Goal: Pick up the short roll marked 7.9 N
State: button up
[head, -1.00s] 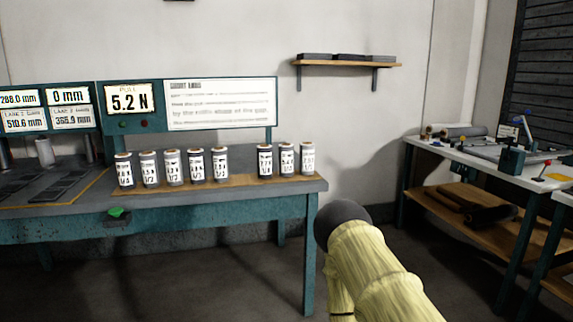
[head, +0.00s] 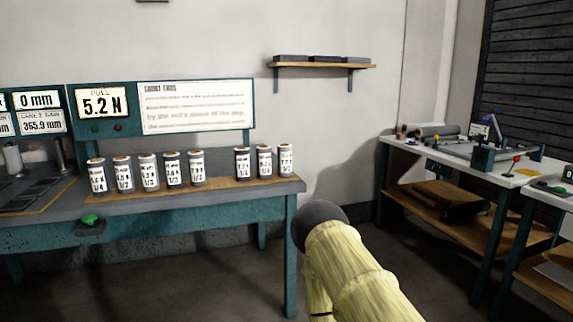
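Several short grey rolls with white labels stand upright on a wooden strip (head: 220,186) along the bench (head: 160,205). One group (head: 148,172) stands at the left and three more (head: 264,161) stand to the right after a gap. The label print is too small to read surely, so I cannot tell which roll is marked 7.9 N. My arm, in a yellow sleeve, reaches in from the bottom, right of the bench. My gripper's fingers do not show.
A display reading 5.2 N (head: 101,103) and a printed board (head: 196,106) stand behind the rolls. A green button (head: 89,220) sits on the bench front. A white-topped table (head: 440,150) with tools is at the right. Floor between bench and table is open.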

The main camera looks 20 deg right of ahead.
aim_at(196, 159)
jog(key=z, duration=0.3)
jog(key=i, duration=1.05)
jog(key=u, duration=0.6)
jog(key=i, duration=0.7)
jog(key=u, duration=0.75)
